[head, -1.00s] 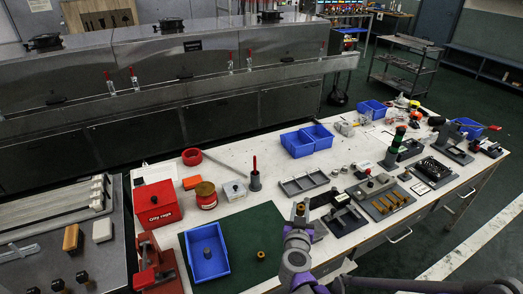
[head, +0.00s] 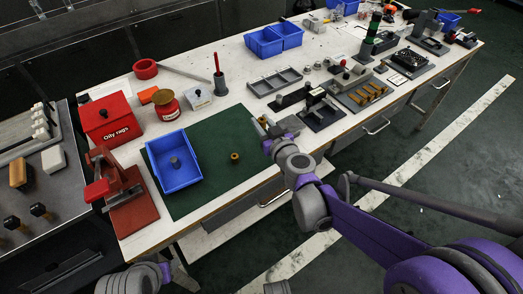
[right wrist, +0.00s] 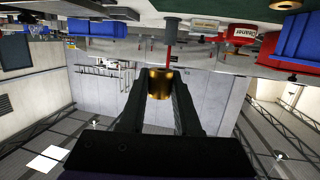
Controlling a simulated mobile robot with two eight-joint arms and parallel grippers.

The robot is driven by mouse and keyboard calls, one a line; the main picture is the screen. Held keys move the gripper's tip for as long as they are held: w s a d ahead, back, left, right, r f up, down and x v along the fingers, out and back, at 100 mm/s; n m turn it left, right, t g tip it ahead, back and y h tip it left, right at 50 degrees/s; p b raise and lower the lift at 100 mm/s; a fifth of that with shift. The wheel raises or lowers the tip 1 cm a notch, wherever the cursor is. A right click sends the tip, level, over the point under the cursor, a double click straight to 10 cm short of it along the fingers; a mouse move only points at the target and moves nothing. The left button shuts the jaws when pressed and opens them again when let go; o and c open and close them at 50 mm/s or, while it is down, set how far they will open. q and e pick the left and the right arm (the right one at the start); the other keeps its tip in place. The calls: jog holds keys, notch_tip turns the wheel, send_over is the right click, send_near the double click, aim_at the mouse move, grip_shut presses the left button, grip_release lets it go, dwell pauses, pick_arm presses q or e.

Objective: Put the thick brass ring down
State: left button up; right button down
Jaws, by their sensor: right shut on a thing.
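My right gripper (right wrist: 158,88) is shut on a thick brass ring (right wrist: 159,83), held between its fingertips in the right wrist view. In the head view my right gripper (head: 265,126) is beside the right edge of the green mat (head: 213,131); the held ring is hard to make out there. Another small brass ring (head: 235,157) lies on the mat, apart from the gripper. A blue bin (head: 181,177) sits at the mat's left part with a grey round piece (head: 175,162) in it.
A red press (head: 124,188), a red rags box (head: 106,118) and a red tin (head: 166,106) stand left of and behind the mat. A grey divided tray (head: 275,82) and dark fixtures (head: 319,108) lie behind and right of the gripper. Most of the mat is bare.

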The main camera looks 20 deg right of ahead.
notch_tip(320, 180, down, 9)
jog(key=b, duration=0.3)
jog(key=shift+f, duration=0.25)
jog(key=shift+f, duration=0.1)
jog(key=shift+f, duration=0.15)
jog(key=c, duration=0.6)
grip_release()
